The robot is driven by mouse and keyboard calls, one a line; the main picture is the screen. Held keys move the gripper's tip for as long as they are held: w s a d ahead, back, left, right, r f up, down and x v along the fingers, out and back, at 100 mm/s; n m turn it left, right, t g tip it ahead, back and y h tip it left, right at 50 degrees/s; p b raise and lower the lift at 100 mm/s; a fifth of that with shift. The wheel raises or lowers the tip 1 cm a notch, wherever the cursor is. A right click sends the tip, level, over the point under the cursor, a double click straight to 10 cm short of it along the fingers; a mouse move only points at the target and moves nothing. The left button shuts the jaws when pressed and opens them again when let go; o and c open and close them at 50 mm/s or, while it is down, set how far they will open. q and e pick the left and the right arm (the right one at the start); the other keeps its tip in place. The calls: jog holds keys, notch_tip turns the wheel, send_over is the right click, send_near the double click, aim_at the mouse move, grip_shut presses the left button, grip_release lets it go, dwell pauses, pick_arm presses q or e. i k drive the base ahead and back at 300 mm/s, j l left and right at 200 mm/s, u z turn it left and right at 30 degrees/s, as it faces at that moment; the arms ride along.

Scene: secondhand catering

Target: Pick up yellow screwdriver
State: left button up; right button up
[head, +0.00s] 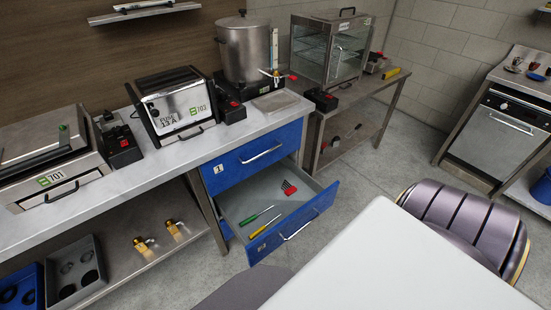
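The yellow screwdriver (258,230) lies in an open drawer (293,226) of the blue cabinet under the counter. Its yellow handle is toward the left front of the drawer, and its thin shaft points up and to the right. A screwdriver with a green handle (249,220) lies just behind it, roughly parallel. Neither of my grippers shows in the head view.
A red and black item (289,187) lies farther back in the drawer. A closed blue drawer (258,157) is above. A white surface (400,265) fills the lower right, and a purple chair (465,215) stands beyond it. Appliances crowd the counter (165,160).

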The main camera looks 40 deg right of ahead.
aim_at(261, 229)
jog(key=z, duration=1.05)
